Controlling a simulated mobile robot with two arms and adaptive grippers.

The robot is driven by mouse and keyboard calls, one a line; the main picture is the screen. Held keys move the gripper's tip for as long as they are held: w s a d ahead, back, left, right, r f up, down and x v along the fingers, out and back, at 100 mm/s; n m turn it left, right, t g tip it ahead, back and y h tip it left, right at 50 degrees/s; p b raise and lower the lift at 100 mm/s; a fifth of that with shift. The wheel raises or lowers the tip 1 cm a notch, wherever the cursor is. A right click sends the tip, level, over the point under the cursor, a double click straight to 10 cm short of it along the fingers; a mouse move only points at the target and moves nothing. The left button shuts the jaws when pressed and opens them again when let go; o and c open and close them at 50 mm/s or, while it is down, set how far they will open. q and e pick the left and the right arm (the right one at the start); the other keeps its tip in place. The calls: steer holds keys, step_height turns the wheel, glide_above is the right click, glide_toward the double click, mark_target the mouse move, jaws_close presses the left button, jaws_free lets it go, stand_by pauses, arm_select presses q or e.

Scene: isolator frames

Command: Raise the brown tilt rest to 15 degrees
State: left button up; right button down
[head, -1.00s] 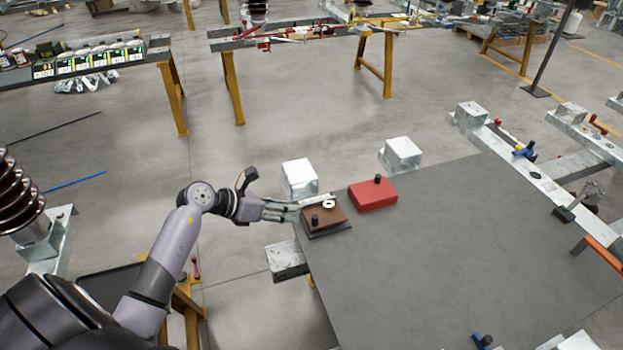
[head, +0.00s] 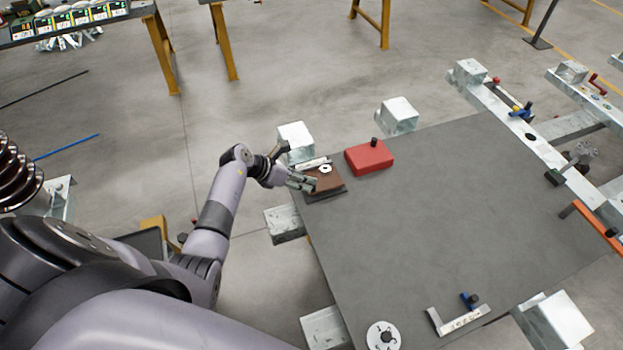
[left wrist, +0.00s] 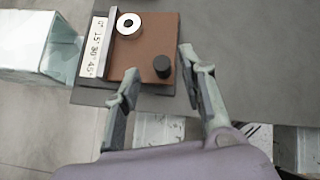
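The brown tilt rest (head: 328,185) lies on a dark base at the left back corner of the grey table. In the left wrist view its brown plate (left wrist: 150,42) looks flat. It carries a black knob (left wrist: 162,67) near its front edge, a white ring (left wrist: 128,24) and a white scale (left wrist: 96,46) marked 0, 15, 30 and 45. My left gripper (head: 306,183) is over the near-left side of the rest. Its fingers (left wrist: 160,72) are apart and empty, with the knob between the tips in the wrist view. Contact cannot be told. My right gripper is out of view.
A red block (head: 369,158) with a black knob sits just right of the rest. Metal blocks (head: 296,139) stand beyond the table edge. A white angle piece (head: 458,320) and a numbered dial (head: 383,336) are at the front. The table middle (head: 450,220) is clear.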

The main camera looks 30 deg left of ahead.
mark_target(320, 175)
arm_select(q)
steer(key=shift+x, duration=2.4)
steer(key=shift+r, duration=0.1)
steer(key=shift+c, duration=0.3)
jaws_close()
